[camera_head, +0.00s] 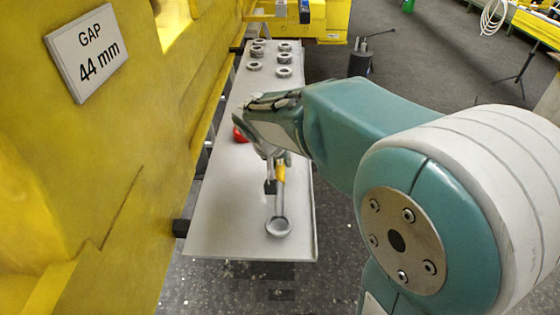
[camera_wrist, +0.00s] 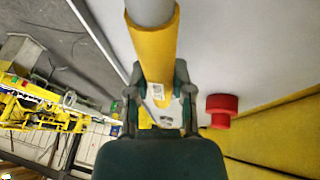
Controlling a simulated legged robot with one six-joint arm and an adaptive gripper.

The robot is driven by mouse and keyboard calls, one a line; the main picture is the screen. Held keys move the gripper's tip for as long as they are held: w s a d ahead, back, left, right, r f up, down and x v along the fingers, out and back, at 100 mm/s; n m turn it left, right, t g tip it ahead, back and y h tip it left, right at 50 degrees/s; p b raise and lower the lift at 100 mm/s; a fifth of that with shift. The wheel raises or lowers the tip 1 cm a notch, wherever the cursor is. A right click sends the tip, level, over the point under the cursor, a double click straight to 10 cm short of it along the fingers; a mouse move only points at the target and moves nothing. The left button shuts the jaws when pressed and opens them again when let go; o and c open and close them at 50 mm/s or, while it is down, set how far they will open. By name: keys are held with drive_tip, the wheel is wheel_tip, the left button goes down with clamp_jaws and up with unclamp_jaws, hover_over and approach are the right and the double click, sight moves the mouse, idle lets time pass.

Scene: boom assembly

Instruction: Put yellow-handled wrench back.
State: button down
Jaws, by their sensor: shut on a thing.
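The yellow-handled wrench shows in the head view, with its yellow handle (camera_head: 281,172) in my gripper (camera_head: 274,176) and its grey ring end (camera_head: 278,228) toward the near end of the grey shelf (camera_head: 225,215). In the wrist view my gripper (camera_wrist: 158,98) is shut on the yellow handle (camera_wrist: 155,50), and the grey shaft runs out at the top edge. I cannot tell whether the ring end touches the shelf. My arm hides part of the shelf's middle.
A red object (camera_head: 238,134) is on the shelf beside my gripper, also in the wrist view (camera_wrist: 221,108). Several metal rings (camera_head: 284,72) lie at the far end. A yellow wall with a "GAP 44 mm" sign (camera_head: 88,52) borders the left. The near shelf is otherwise clear.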

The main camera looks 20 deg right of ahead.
drive_tip(key=shift+f, duration=0.55)
idle(0.4)
drive_tip(key=shift+c, duration=2.2)
unclamp_jaws()
drive_tip(key=v, duration=1.2)
drive_tip(key=s+d+f+n+t+y, duration=0.1)
drive_tip(key=s+f, duration=0.1)
drive_tip(key=s, duration=0.6)
drive_tip(key=s+d+f+n+t+y, duration=0.1)
drive_tip(key=s+d+f+n+y, duration=0.1)
drive_tip(key=s, duration=0.7)
drive_tip(key=shift+d+y, duration=0.3)
